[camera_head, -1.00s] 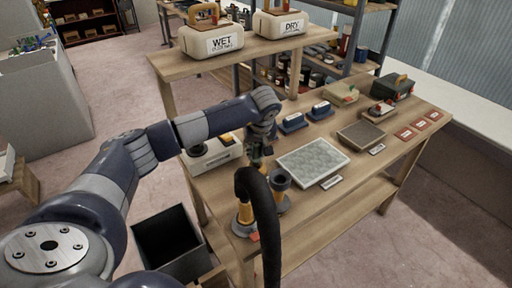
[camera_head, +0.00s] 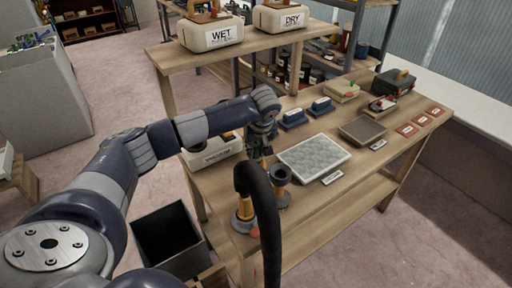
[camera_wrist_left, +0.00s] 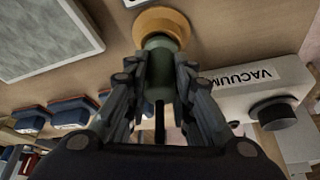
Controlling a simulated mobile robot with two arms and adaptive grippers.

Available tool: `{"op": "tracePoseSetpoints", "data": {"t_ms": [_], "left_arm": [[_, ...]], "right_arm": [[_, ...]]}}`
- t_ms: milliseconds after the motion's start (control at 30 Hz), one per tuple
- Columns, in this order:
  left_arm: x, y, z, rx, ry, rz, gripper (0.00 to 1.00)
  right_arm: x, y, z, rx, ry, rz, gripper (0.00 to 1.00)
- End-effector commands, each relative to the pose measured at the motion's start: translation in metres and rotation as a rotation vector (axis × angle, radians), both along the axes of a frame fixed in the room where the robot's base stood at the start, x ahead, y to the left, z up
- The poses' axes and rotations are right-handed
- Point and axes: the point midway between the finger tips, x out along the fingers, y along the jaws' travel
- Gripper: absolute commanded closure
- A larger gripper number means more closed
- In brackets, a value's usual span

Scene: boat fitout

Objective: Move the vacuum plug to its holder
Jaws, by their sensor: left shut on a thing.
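My left gripper (camera_head: 262,150) is shut, above the near left part of the workbench. In the left wrist view its fingers (camera_wrist_left: 160,95) close around a grey-green cylinder with a round orange collar (camera_wrist_left: 162,22), which looks like the vacuum plug. In the head view the plug is mostly hidden by the gripper and the hose. A thick black hose (camera_head: 268,220) arches in front of the bench. Two yellow-and-dark upright fittings stand there: one (camera_head: 243,210) beneath the hose end, the other a dark cup (camera_head: 281,174) to its right. I cannot tell which is the holder. My right gripper is not in view.
A white box labelled VACUUM (camera_wrist_left: 235,80) with a black round port (camera_wrist_left: 275,113) stands beside the gripper. A pale textured panel (camera_head: 313,156) lies to the right, with blue blocks (camera_head: 293,118) behind. A dark open bin (camera_head: 170,240) stands on the floor, left of the bench.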

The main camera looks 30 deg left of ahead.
Motion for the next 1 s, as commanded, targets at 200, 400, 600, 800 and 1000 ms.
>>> {"op": "tracePoseSetpoints", "data": {"t_ms": [200, 400, 600, 800, 1000], "left_arm": [[0.000, 0.000, 0.000, 0.001, -0.001, 0.000, 0.58], [0.000, 0.000, 0.000, 0.000, 0.000, 0.000, 0.54], [0.000, -0.001, 0.003, 0.000, -0.001, 0.000, 0.54], [-0.007, -0.009, 0.030, 0.000, -0.005, -0.002, 0.54], [-0.018, -0.021, 0.071, 0.000, -0.005, -0.002, 0.54]], "right_arm": [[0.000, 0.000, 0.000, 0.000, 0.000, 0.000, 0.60], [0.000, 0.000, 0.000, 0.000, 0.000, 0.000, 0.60], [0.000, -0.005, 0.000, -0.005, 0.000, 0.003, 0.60], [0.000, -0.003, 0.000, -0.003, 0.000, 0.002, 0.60], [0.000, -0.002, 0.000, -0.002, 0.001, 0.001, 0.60]]}}
